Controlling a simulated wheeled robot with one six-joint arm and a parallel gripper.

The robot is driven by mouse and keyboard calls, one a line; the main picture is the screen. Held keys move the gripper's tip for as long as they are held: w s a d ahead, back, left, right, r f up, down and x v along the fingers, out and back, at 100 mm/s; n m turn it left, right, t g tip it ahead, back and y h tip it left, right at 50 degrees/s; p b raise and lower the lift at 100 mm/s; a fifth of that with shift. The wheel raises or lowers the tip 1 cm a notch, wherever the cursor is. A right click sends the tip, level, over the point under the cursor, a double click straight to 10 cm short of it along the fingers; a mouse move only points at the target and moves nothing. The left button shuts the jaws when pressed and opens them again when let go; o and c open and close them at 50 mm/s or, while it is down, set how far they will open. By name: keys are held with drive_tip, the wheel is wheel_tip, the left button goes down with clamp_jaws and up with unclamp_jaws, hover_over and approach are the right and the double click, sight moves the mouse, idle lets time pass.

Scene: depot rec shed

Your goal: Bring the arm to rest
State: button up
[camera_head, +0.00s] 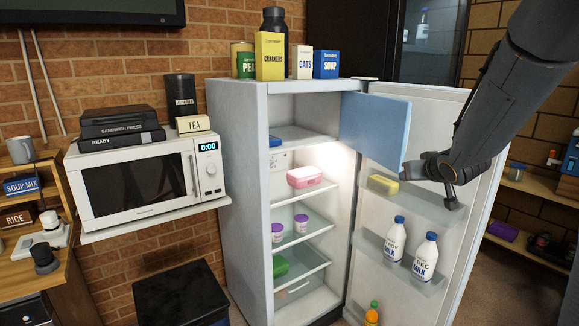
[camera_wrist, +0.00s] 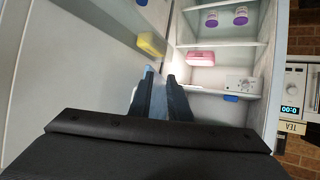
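My gripper (camera_head: 407,170) is in front of the open fridge, close to the lower right corner of a blue inner flap door (camera_head: 375,130). In the wrist view my gripper's two fingers (camera_wrist: 160,78) stand apart with a gap between them. A pale blue strip shows by the left finger; I cannot tell whether the fingers touch the flap. I see no object carried in the gripper. My arm reaches in from the upper right in the head view.
The fridge door (camera_head: 455,110) stands open, with a yellow block (camera_head: 383,185) and milk bottles (camera_head: 425,257) on its racks. Shelves inside hold a pink box (camera_head: 305,177) and purple-lidded tubs. A microwave (camera_head: 140,185) is at left. Boxes stand on the fridge top.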

drive_tip(key=s+a+f+g, duration=0.3)
drive_tip(key=s+a+f, duration=0.2)
drive_tip(key=s, duration=0.6)
drive_tip(key=s+a+f+g+b, duration=0.1)
drive_tip(key=s+a+f+g, duration=0.3)
drive_tip(key=s, duration=0.7)
drive_tip(key=s+a+f+g+b, duration=0.1)
drive_tip(key=s+a+f+g, duration=0.3)
drive_tip(key=s+a+f, duration=0.2)
drive_tip(key=s+f, duration=0.2)
drive_tip(key=s, duration=0.2)
drive_tip(key=shift+s+a+f, duration=0.2)
drive_tip(key=shift+s+a, duration=0.05)
drive_tip(key=shift+s, duration=0.15)
